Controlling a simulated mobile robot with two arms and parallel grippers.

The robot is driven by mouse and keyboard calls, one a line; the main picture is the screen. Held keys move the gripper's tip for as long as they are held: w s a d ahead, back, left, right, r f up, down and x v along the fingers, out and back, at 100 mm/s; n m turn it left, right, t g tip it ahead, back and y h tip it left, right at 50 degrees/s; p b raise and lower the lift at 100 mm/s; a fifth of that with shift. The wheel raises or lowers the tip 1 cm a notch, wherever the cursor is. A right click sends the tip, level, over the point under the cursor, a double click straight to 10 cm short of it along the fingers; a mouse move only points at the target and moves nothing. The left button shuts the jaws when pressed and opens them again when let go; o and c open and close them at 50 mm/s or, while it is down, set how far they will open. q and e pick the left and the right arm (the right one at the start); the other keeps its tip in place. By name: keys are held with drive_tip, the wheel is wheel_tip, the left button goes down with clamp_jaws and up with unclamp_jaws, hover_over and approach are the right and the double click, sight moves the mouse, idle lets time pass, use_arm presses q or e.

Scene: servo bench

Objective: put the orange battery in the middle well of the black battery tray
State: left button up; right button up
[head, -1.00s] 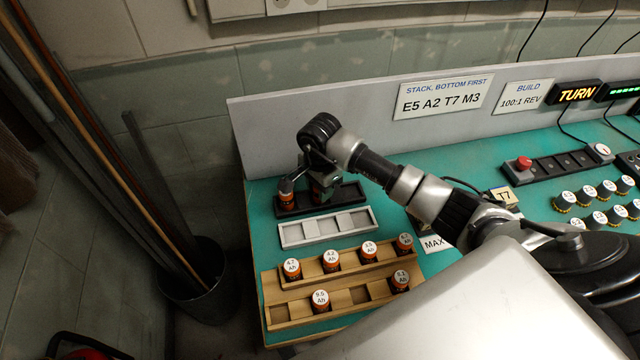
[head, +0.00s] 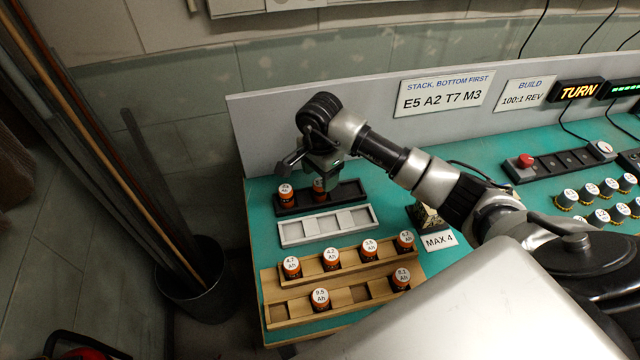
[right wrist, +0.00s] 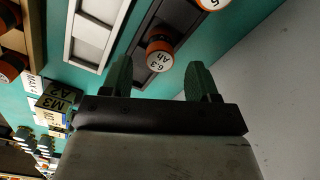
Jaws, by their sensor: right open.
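The black battery tray (head: 348,193) lies at the back left of the bench. An orange battery with a white top (head: 319,186) seems to stand upright in its middle well, partly hidden by my gripper. The right wrist view shows this battery (right wrist: 160,52), marked 6.3 Ah, in the tray (right wrist: 173,16). Another orange battery (head: 286,194) stands in the left well. The right well looks empty. My right gripper (head: 321,170) is just above the middle battery, open, its fingers (right wrist: 161,78) apart and empty. My left gripper is not in view.
A white empty tray (head: 326,227) lies in front of the black one. A wooden rack (head: 283,282) with several orange batteries stands nearer. The grey back panel (head: 290,120) rises behind.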

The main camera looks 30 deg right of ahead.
sight(320, 182)
wheel_tip(320, 182, up, 8)
drive_tip(key=b, duration=0.1)
drive_tip(key=shift+b, duration=0.3)
